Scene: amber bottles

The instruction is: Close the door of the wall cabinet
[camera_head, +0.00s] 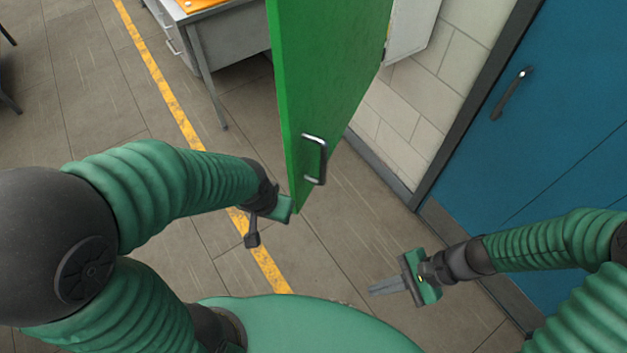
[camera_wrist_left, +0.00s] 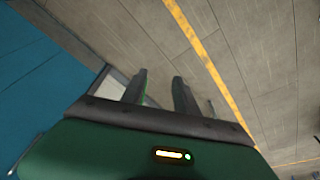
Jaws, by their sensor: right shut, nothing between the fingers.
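The green cabinet door (camera_head: 325,85) stands wide open, edge-on towards me, with a metal bar handle (camera_head: 316,158) near its lower corner. The pale wall cabinet (camera_head: 408,30) is behind it at the top, mostly hidden or cut off. My left gripper (camera_head: 268,212) is just left of the door's bottom corner; whether it touches the door I cannot tell. In the left wrist view its fingers (camera_wrist_left: 158,82) are apart with nothing seen between them. My right gripper (camera_head: 385,288) is shut and empty, low over the floor, right of the door.
A blue door (camera_head: 560,110) with a dark handle is in the wall at the right. A grey desk (camera_head: 225,40) with an orange item on top stands behind the green door at the left. A yellow line (camera_head: 160,80) crosses the tiled floor. The floor between my grippers is clear.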

